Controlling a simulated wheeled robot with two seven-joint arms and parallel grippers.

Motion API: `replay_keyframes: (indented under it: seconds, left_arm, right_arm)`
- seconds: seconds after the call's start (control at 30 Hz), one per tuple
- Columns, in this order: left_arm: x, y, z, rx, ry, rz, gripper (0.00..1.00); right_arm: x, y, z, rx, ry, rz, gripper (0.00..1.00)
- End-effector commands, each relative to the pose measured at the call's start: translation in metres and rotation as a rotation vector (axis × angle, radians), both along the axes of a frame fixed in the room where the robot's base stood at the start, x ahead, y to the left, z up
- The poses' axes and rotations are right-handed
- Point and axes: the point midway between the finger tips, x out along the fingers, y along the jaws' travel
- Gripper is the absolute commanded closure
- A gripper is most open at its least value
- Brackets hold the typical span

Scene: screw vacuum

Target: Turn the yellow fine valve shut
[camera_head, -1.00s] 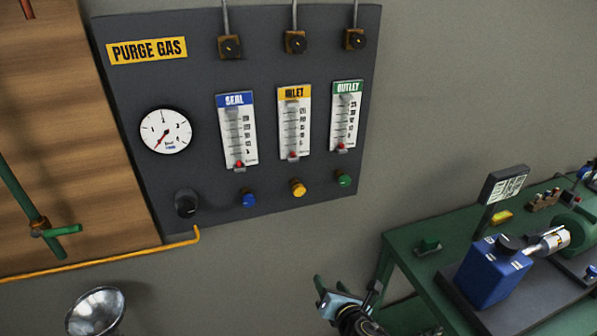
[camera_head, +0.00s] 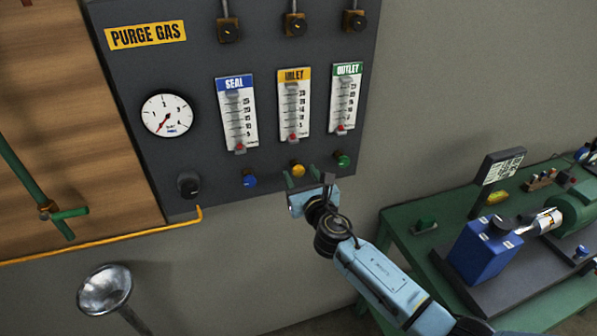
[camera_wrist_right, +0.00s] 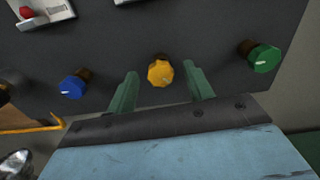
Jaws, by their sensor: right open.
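The yellow fine valve (camera_head: 298,171) is a small round knob on the dark purge gas panel, below the yellow-labelled INLET flow meter (camera_head: 293,105). My right gripper (camera_head: 301,177) is just in front of and slightly below it, with its green fingers open. In the right wrist view the yellow knob (camera_wrist_right: 160,73) sits between the two open fingertips (camera_wrist_right: 160,85), with gaps on both sides. I cannot tell whether the fingertips reach its depth. A white mark shows on the knob's face. My left gripper is not in view.
The blue knob (camera_head: 249,178) is left of the yellow one and the green knob (camera_head: 342,160) is right of it. A black knob (camera_head: 188,184) and a pressure gauge (camera_head: 167,114) are further left. A green bench (camera_head: 400,222) with a blue pump stands at right.

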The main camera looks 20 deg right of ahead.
Motion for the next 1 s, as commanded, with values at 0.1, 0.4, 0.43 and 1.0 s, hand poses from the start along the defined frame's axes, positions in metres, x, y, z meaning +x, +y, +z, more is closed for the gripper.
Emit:
replay_keyframes:
  seconds: [0.1,0.4,0.43,1.0]
  left_arm:
    - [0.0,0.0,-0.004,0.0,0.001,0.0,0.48]
    - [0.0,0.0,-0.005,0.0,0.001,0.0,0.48]
    - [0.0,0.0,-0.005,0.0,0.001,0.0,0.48]
    - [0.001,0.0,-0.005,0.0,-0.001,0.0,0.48]
  right_arm:
    - [0.014,0.0,-0.001,-0.001,-0.001,-0.001,0.48]
    - [0.025,0.001,0.0,0.001,0.0,0.0,0.48]
    - [0.025,0.001,0.0,0.001,0.0,0.0,0.48]
    - [0.024,0.001,0.0,0.002,0.0,0.0,0.93]
